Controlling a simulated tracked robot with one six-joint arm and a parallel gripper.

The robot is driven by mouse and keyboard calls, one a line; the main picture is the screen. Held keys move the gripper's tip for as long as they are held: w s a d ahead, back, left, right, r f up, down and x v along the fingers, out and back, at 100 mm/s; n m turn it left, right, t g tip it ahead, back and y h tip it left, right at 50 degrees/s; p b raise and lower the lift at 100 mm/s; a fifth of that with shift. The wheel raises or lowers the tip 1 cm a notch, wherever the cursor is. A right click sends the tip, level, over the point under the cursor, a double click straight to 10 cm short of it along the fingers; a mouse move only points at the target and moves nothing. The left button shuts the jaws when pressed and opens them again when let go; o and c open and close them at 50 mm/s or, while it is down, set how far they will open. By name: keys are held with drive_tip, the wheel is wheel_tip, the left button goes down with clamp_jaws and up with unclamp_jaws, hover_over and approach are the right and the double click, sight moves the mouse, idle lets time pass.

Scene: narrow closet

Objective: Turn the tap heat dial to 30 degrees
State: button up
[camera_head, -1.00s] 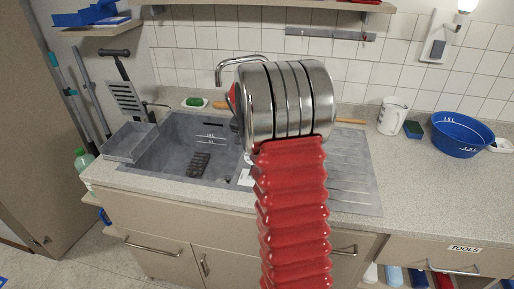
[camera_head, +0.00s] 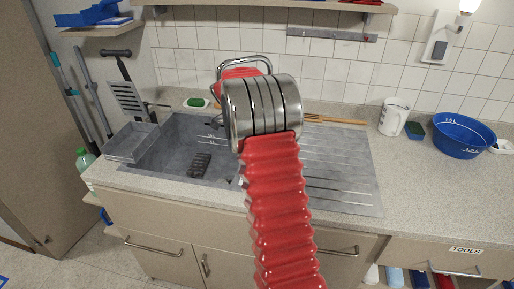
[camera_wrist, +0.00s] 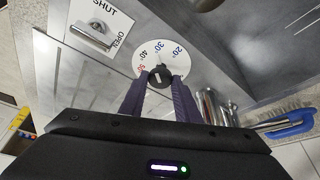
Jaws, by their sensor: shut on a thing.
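The heat dial (camera_wrist: 174,47) shows in the wrist view as a white disc with 20°, 30°, 40° and a partly covered red mark at its left. In the head view my own arm hides the dial and the gripper. Part of the metal tap (camera_head: 262,61) rises behind the arm.
Left of the dial is a plate with a lever (camera_wrist: 92,34), marked SHUT and OPEN. In the head view, the grey sink (camera_head: 172,160), a white jug (camera_head: 393,117) and a blue basin (camera_head: 462,133) are on the counter.

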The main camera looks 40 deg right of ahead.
drive_tip(key=shift+m, duration=0.6)
drive_tip(key=o, duration=1)
drive_tip(key=v, duration=1.3)
drive_tip(key=shift+w+r, duration=0.3)
drive_tip(key=shift+w, duration=0.05)
drive_tip(key=shift+s, duration=0.15)
